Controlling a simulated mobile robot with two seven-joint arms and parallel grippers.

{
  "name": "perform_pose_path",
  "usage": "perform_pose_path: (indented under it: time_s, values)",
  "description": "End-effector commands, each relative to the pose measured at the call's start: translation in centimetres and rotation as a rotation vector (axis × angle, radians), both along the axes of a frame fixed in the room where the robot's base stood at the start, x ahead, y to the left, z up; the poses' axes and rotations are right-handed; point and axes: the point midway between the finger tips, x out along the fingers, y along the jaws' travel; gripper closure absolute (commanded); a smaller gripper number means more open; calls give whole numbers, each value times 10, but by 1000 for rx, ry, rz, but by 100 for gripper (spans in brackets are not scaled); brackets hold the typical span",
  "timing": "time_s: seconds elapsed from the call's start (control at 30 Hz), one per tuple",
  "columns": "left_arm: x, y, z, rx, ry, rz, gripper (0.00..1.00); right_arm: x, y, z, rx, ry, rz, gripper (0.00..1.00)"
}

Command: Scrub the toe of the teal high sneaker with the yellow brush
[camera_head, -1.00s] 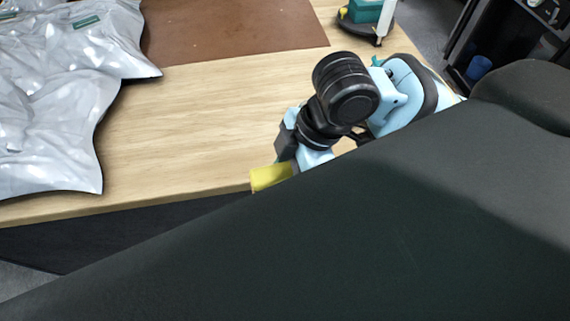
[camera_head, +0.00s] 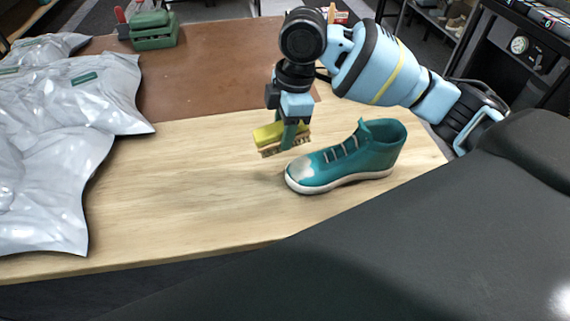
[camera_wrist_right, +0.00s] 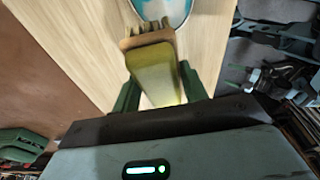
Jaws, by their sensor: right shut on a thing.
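The teal high sneaker (camera_head: 362,158) stands upright on the wooden table, its pale, soiled toe pointing left. My right gripper (camera_head: 288,138) is shut on the yellow brush (camera_head: 266,134) and holds it above the table, just left of and above the toe. The brush's bristles face down and look apart from the shoe. In the right wrist view the yellow brush (camera_wrist_right: 156,72) sits between the green fingers of my right gripper (camera_wrist_right: 163,88). Beyond the bristles, part of the sneaker (camera_wrist_right: 163,10) shows at the top edge. My left gripper is not in view.
Silvery plastic bags (camera_head: 50,140) cover the table's left side. Bare wooden table (camera_head: 170,200) is free left of the sneaker.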

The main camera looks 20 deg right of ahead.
Motion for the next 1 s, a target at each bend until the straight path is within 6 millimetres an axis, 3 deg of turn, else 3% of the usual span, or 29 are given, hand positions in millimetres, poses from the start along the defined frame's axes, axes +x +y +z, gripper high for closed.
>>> perform_pose_path:
  time_s: [0.13,0.47,0.77,1.0]
  values:
    - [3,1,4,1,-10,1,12,11,-8,14,-14,8,1,75]
    - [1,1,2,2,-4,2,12,14,-10,14,-17,15,3,75]
    - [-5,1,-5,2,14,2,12,12,-14,-3,-18,18,3,75]
    - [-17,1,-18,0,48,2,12,11,-20,-28,-18,22,3,75]
